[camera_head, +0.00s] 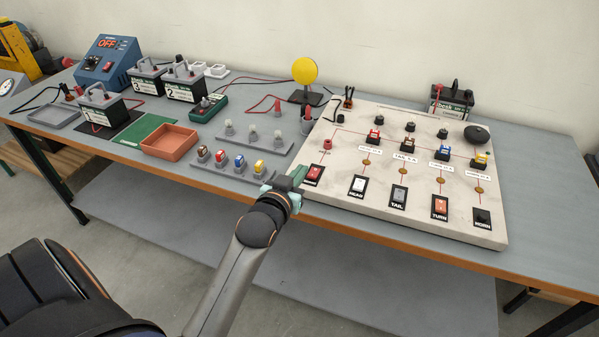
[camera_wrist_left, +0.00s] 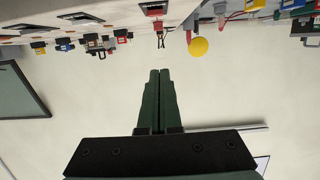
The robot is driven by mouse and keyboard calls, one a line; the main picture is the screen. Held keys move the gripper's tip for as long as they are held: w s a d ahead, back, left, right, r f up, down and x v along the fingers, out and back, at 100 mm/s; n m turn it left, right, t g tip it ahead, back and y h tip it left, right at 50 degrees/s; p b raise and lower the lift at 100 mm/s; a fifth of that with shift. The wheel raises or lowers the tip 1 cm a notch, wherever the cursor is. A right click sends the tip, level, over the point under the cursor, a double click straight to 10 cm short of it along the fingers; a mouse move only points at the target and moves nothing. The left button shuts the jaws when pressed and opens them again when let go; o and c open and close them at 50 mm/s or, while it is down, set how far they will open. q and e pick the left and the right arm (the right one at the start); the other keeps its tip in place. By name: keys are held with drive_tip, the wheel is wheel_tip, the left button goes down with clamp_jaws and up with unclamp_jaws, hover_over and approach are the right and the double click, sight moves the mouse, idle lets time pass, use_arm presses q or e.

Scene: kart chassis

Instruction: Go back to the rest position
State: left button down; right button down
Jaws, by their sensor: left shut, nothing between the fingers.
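My left gripper (camera_head: 297,177) is over the front left edge of the white switch board (camera_head: 440,231), near its leftmost red rocker switch (camera_head: 314,174). In the left wrist view its two dark green fingers (camera_wrist_left: 160,100) are pressed together with nothing between them. That view is upside down, with the wall filling most of it and the bench items along its top. My right gripper is in neither view.
The grey bench (camera_head: 540,210) holds a terracotta tray (camera_head: 170,143), a green mat (camera_head: 146,128), several batteries (camera_head: 100,110), a blue charger (camera_head: 108,62) and a yellow disc on a stand (camera_head: 305,71). A fuse rack (camera_head: 232,172) stands just left of my gripper. The air above the bench is free.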

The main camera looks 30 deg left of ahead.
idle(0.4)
use_arm(q)
drive_tip(key=s+d+f+m+g+h, duration=0.2)
drive_tip(key=s+d+f, duration=0.5)
drive_tip(key=s+f, duration=0.4)
drive_tip(key=s+d+f+m+g+h, duration=0.2)
drive_tip(key=s+d+f+g+h, duration=0.1)
drive_tip(key=s+d+f, duration=0.5)
drive_tip(key=s+f, duration=0.3)
drive_tip(key=f, duration=0.1)
drive_tip(key=shift+s+f+m+g+h, duration=0.15)
drive_tip(key=shift+f+m+g+h, duration=0.15)
drive_tip(key=shift+g+h, duration=0.1)
